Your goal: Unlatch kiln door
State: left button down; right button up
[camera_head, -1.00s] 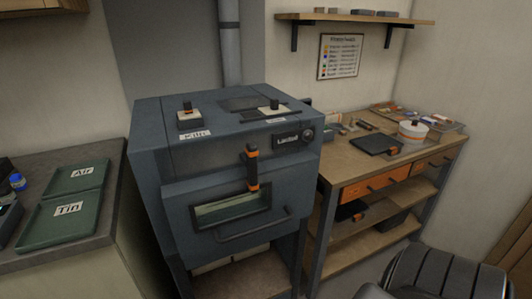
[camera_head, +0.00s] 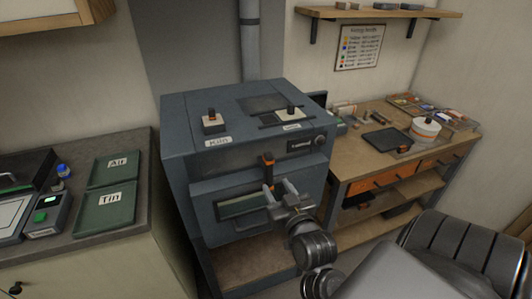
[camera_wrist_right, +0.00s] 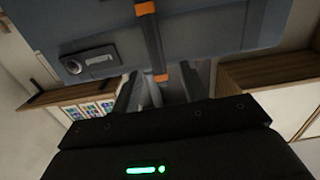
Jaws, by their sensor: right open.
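The blue-grey kiln (camera_head: 235,125) stands in the middle of the head view. Its front door with a narrow window (camera_head: 238,206) looks shut. A dark upright latch handle (camera_head: 267,162) with orange bands is on the kiln's front; it also shows in the right wrist view (camera_wrist_right: 152,42). My right gripper (camera_head: 280,187) is open in front of the door, near the handle's lower end. In the wrist view the handle's lower end lies between the two fingers' lines; I cannot tell if they touch it. The gripper hides part of the door. My left gripper is out of view.
A counter at left bears green trays (camera_head: 107,205) and a device with a green button (camera_head: 46,214). A wooden workbench (camera_head: 350,160) with orange drawers stands right of the kiln. A pipe (camera_head: 249,45) rises behind the kiln. A dark padded seat (camera_head: 465,250) is at lower right.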

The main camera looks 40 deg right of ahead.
aim_at(270, 167)
jog(key=w+b, duration=0.1)
jog(key=b, duration=0.1)
jog(key=w+d+r+b, duration=0.1)
jog(key=w+b, duration=0.1)
jog(key=w+d+b, duration=0.1)
jog(key=w+b, duration=0.1)
jog(key=shift+d+r, duration=0.15)
jog(key=shift+r, duration=0.1)
jog(key=x, duration=0.4)
jog(key=shift+r, duration=0.35)
jog(key=shift+w+d, duration=0.15)
jog(key=shift+w, duration=0.3)
grip_shut()
